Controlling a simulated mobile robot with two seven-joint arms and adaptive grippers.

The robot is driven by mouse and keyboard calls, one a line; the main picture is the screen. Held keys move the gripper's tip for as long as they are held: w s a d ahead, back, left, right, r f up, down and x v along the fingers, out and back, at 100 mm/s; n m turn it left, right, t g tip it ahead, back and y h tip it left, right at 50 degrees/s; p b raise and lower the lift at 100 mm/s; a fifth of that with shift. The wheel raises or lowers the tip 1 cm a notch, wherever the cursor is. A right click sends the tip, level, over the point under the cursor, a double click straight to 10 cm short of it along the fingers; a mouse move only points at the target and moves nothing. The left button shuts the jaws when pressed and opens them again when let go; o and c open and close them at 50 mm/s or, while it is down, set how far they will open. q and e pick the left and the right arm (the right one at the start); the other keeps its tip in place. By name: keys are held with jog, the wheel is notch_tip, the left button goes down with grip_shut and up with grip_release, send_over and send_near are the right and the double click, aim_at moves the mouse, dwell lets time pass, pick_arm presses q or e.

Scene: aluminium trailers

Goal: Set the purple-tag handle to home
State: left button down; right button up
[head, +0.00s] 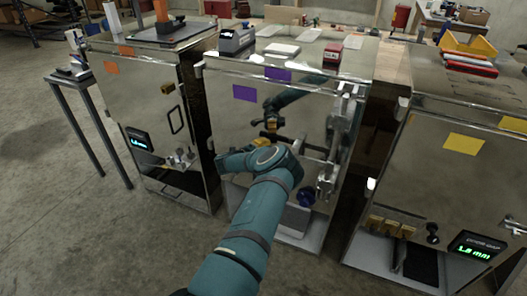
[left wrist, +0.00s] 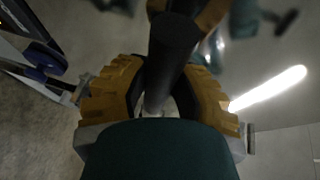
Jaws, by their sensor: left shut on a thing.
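The purple-tag cabinet, with its shiny metal door (head: 228,120), stands in the middle of the head view. It bears purple tags (head: 245,93). My left arm reaches up to its front and hides much of the grip in the head view. In the left wrist view, my left gripper (left wrist: 158,95) is shut on a dark round handle bar (left wrist: 172,55), which runs between its yellow pads. A dark bar, the handle or its reflection, also shows beyond my wrist in the head view. I cannot tell the handle's exact angle. My right gripper is not in view.
An orange-tag cabinet (head: 150,95) stands left, and a yellow-tag cabinet (head: 425,165) stands right. A small side table (head: 70,78) is at far left. Floor at lower left is clear.

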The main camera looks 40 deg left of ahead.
pick_arm(q)
jog(key=shift+w+r, duration=0.2)
jog(key=shift+w, duration=0.05)
jog(key=c, duration=0.7)
grip_release()
jog(key=shift+w+f, duration=0.1)
jog(key=shift+f, duration=0.05)
jog(key=shift+c, duration=0.2)
jog(key=shift+s, duration=0.2)
jog(key=s+r, duration=0.2)
jog(key=s, duration=0.9)
jog(key=shift+s+a, duration=0.3)
jog(key=shift+r, duration=0.1)
